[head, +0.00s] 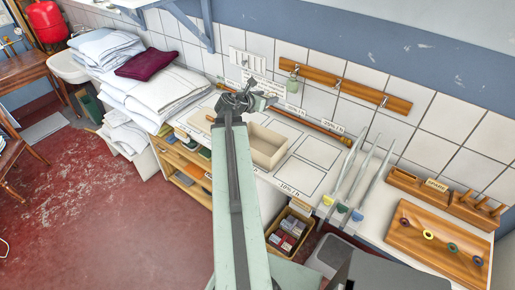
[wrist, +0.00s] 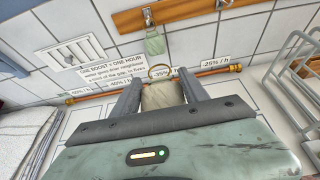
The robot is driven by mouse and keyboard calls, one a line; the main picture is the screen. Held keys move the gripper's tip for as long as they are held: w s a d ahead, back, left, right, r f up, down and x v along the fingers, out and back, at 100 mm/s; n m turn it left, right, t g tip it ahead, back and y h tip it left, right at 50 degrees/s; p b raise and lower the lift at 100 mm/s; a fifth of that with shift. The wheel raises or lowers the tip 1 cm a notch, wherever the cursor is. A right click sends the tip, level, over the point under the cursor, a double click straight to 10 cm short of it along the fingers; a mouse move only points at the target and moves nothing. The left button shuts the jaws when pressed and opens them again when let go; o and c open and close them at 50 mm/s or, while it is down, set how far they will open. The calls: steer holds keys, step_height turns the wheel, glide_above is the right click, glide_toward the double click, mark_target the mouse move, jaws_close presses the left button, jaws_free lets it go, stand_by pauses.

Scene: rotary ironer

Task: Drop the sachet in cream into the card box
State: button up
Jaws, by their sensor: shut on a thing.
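The cream sachet (wrist: 160,96) is between the two fingers of my gripper (wrist: 160,98) in the wrist view, with a brass-coloured ring at its top. In the head view my gripper (head: 243,98) is above the back of the worktop, left of an open beige box (head: 283,153); the sachet cannot be made out there. This beige box looks empty. A brown box (head: 271,238) with several packets in it stands lower, right of my arm. I cannot tell for sure which of the two is the card box.
A pale green sachet (head: 289,88) hangs from a wall hook rail (head: 340,82). A copper pipe (head: 312,125) runs along the wall. Folded linen (head: 170,88) is stacked at left; metal racks (head: 352,175) and a wooden board (head: 415,245) are at right.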

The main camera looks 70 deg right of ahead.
step_height(320, 180, down, 13)
steer(key=m+g+b, duration=0.2)
steer(key=b, duration=1)
steer(key=shift+s+d+r+g+y+b, duration=0.2)
steer(key=shift+s+g+y+b, duration=0.1)
steer(key=shift+g+y, duration=0.1)
step_height(320, 180, down, 6)
steer(key=b, duration=0.6)
steer(key=shift+a, duration=0.1)
steer(key=shift+r, duration=0.1)
steer(key=o, duration=1.4)
